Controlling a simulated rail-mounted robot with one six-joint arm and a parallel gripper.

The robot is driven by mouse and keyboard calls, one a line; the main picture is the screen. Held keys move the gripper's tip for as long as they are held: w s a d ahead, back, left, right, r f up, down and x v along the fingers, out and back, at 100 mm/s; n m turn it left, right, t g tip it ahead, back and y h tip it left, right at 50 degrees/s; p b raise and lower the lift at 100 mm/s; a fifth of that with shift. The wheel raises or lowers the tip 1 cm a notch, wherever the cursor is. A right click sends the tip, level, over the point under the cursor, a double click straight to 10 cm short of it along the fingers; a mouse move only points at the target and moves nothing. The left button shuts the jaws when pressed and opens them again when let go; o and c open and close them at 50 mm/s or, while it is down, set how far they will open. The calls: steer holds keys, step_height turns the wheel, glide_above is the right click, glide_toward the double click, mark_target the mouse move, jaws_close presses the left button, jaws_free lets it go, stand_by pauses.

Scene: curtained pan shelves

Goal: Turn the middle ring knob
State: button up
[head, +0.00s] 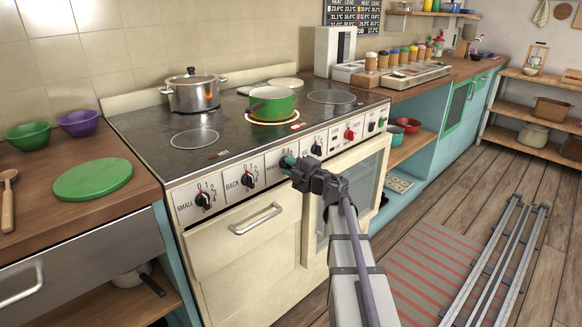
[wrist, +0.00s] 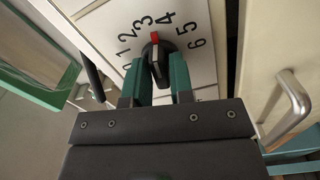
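The middle ring knob is a black dial with a red pointer mark on the cream control panel. In the wrist view the knob (wrist: 158,62) sits between my two green fingers, and its red mark points between 3 and 4. The fingers flank it closely, one on each side. My gripper (wrist: 157,72) looks shut on the knob. In the head view my gripper (head: 287,162) covers most of this knob at the third place from the left.
The small knob (head: 203,200) and back knob (head: 248,180) are to the left. Another black knob (head: 317,149) and a red knob (head: 349,134) are to the right. A green pot (head: 271,104) stands on a ring with a glowing edge. A drawer handle (head: 257,220) juts out below.

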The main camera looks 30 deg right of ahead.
steer(key=o, duration=0.4)
steer(key=shift+w, duration=0.1)
steer(key=shift+v, duration=1.05)
steer(key=v, duration=0.6)
